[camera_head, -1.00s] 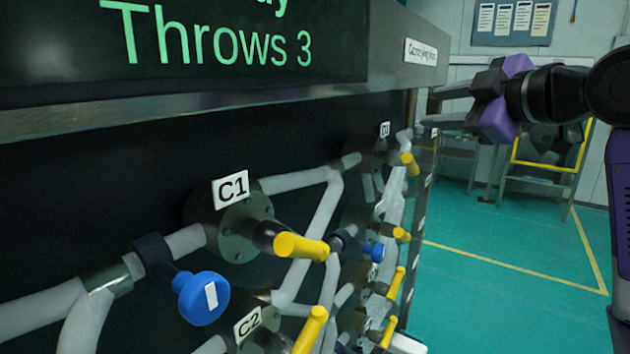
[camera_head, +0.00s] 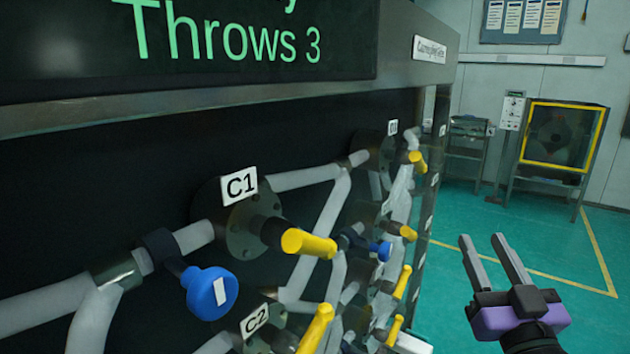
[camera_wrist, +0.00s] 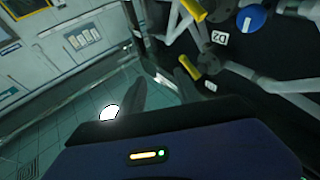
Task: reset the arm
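My gripper (camera_head: 492,258) shows at the lower right of the head view, purple and black, its two grey fingers pointing up and parted with nothing between them. It is apart from the valve panel (camera_head: 200,170), to its right, in front of the green floor. In the wrist view the gripper's fingers (camera_wrist: 150,92) look dark and blurred, with a gap between them.
The panel carries pipes, yellow handles (camera_head: 308,244) and blue knobs (camera_head: 212,292), labelled C1 (camera_head: 240,185) and C2 (camera_head: 254,320). A yellow-framed machine (camera_head: 560,138) stands at the back right. The green floor (camera_head: 520,225) between is clear.

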